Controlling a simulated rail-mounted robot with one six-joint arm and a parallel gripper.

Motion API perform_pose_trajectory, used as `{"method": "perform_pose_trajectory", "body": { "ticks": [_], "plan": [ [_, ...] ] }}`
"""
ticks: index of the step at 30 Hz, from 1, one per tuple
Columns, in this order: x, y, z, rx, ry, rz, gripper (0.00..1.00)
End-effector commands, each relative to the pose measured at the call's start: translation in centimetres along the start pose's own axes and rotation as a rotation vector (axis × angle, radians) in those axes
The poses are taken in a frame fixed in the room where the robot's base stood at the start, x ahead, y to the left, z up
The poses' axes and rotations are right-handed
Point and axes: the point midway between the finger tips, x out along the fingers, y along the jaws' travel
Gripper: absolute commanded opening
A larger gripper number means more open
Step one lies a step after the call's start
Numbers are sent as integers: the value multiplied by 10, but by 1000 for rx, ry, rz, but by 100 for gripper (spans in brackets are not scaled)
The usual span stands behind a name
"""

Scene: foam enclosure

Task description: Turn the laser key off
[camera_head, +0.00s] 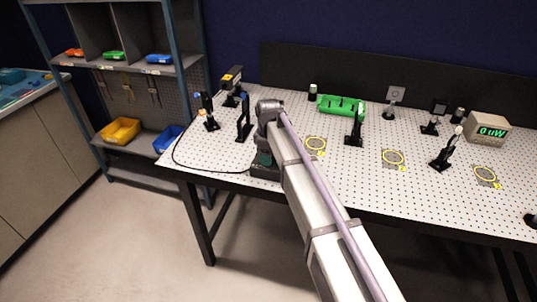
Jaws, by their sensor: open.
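A dark box (265,173) stands at the front edge of the perforated table, with a black cable running from its left side; it looks like the laser's control box. No laser key can be made out; my arm covers part of the box. My gripper (262,157) points down from my bent wrist, just above or at the back of this box. It is open, its fingers are small and partly hidden, and I cannot tell whether they touch anything. A black device with a yellow label (232,78), perhaps the laser, stands at the back left.
Black optics posts (243,120) stand left of my wrist. A green holder (340,104), several mounts and a meter reading 0 uW (488,128) stand to the right. Yellow rings (393,158) mark the tabletop (340,185). A shelf rack (185,70) is at left.

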Motion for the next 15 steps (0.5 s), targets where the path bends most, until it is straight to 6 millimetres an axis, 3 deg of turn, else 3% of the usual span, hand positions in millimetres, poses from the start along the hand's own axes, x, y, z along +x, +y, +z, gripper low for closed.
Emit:
{"method": "perform_pose_trajectory", "body": {
  "ticks": [5, 15],
  "plan": [
    [-17, 0, 0, 0, 0, 0, 60],
    [-97, 0, 0, 0, 0, 0, 60]
  ]
}}
